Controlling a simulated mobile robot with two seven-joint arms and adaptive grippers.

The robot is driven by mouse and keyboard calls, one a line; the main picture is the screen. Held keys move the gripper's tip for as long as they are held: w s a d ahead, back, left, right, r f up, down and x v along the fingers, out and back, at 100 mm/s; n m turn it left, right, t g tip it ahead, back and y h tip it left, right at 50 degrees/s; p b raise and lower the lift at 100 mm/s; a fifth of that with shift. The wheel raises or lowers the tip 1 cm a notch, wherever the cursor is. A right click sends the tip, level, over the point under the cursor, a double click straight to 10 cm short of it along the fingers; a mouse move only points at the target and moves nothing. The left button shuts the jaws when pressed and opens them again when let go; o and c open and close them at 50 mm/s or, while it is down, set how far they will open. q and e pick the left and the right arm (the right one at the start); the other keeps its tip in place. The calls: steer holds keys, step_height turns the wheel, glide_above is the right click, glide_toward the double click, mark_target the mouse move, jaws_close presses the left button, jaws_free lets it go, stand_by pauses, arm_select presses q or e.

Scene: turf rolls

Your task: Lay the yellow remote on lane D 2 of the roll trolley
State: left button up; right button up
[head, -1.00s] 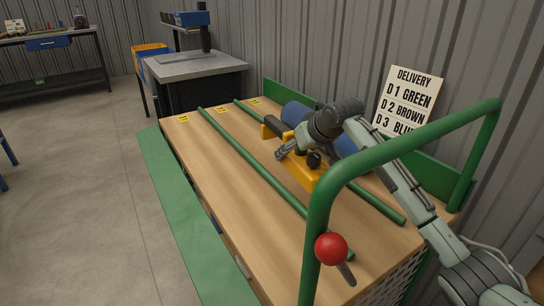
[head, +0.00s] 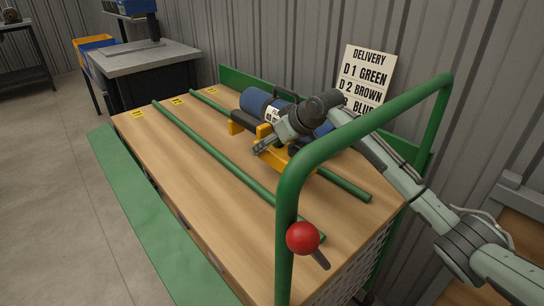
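The yellow remote (head: 300,160), with black parts, is over the roll trolley, near the green rail between the middle and back lanes. My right gripper (head: 262,147) is at the remote and appears shut on it; the wrist hides part of the grip. The trolley's wooden deck (head: 190,170) is split into three lanes by two green rails. Yellow tags mark the lane ends, the middle one (head: 177,101) among them; their writing is too small to read. I cannot tell how high the remote is above the deck. My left gripper is not in view.
A blue roll (head: 257,101) with a white label lies in the back lane behind the remote. A green push handle (head: 287,215) and red ball knob (head: 302,238) stand at the near end. A delivery sign (head: 366,77) stands behind. The front and middle lanes look clear.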

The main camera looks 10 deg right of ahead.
mark_target(286, 149)
steer(key=shift+s+d+f, duration=0.25)
steer(key=shift+f, duration=1.85)
steer(key=o, duration=1.5)
steer(key=shift+f, duration=0.2)
steer(key=shift+v, duration=3.8)
